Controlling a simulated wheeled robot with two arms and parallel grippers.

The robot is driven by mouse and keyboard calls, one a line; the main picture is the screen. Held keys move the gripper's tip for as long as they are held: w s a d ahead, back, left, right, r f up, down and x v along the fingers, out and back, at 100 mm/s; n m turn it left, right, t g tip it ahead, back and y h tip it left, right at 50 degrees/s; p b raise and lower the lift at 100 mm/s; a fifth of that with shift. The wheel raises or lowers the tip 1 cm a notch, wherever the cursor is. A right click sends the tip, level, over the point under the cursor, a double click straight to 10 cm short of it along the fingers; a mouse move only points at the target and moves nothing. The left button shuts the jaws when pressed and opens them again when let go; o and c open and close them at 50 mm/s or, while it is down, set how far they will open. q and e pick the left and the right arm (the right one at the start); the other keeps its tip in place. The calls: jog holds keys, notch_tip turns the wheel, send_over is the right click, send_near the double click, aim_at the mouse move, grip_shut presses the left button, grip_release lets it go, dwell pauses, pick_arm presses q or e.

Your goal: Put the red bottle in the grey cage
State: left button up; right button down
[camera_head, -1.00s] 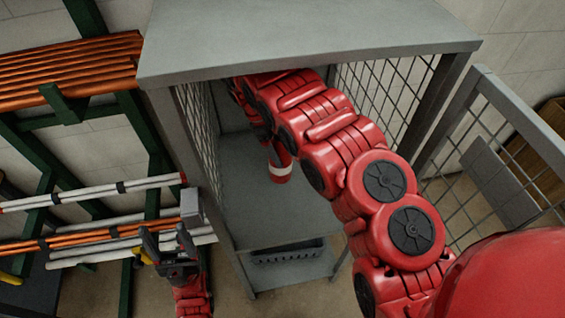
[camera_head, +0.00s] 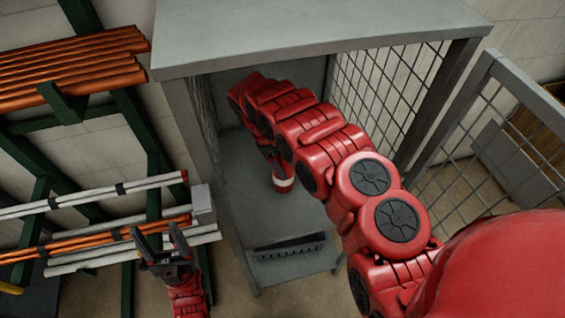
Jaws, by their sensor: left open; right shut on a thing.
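The grey cage (camera_head: 320,45) stands in the middle, its front open, with mesh sides and a grey shelf (camera_head: 245,190) inside. The red bottle (camera_head: 283,177), with a white band near its lower end, is inside the cage above or on that shelf; I cannot tell whether it touches. My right arm reaches into the cage from the lower right. My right gripper (camera_head: 269,150) is shut on the bottle, largely hidden behind my arm. My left gripper (camera_head: 158,236) is open and empty, outside the cage at lower left.
The mesh door (camera_head: 490,130) is swung open to the right, close to my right arm. A rack of orange pipes (camera_head: 75,65) and white pipes (camera_head: 90,198) stands at the left near my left gripper. A dark slotted tray (camera_head: 287,250) lies low in the cage.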

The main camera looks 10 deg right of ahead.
jog(key=shift+d, duration=0.1)
grip_release()
jog(key=shift+s+d, duration=0.1)
jog(key=shift+f, duration=0.1)
jog(key=shift+a+r+b, duration=0.25)
jog(key=shift+r+b, duration=0.2)
jog(key=shift+r, duration=0.15)
jog(key=b+v, duration=0.4)
jog(key=v, duration=0.7)
